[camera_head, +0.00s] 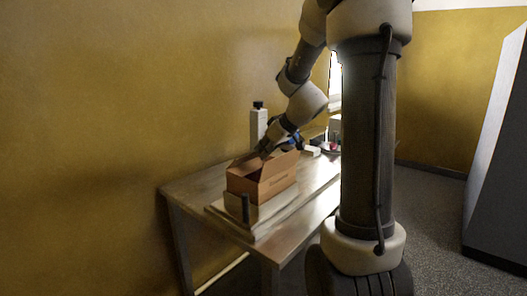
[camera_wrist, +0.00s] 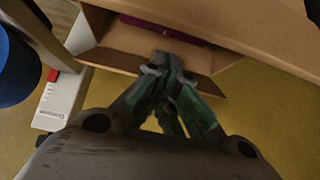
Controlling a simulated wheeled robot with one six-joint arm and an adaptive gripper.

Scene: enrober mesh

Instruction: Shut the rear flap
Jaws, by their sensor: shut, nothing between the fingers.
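An open cardboard box (camera_head: 262,184) sits on a low platform on the table in the head view. Its flaps stand up and outward. In the wrist view the box (camera_wrist: 270,32) fills the top, with a raised flap (camera_wrist: 135,42) at its near edge. Something dark magenta (camera_wrist: 165,30) shows inside. My gripper (camera_wrist: 172,62) is shut and empty, its fingertips over or against that flap; I cannot tell if they touch. In the head view my gripper (camera_head: 265,150) is at the box's back side, partly hidden by the flaps.
A white bottle-like item with a dark cap (camera_head: 258,122) stands behind the box. A dark upright post (camera_head: 245,208) is at the platform's front corner. Small items (camera_head: 318,149) lie at the table's far right. A white item with a red part (camera_wrist: 58,98) is at the wrist view's left.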

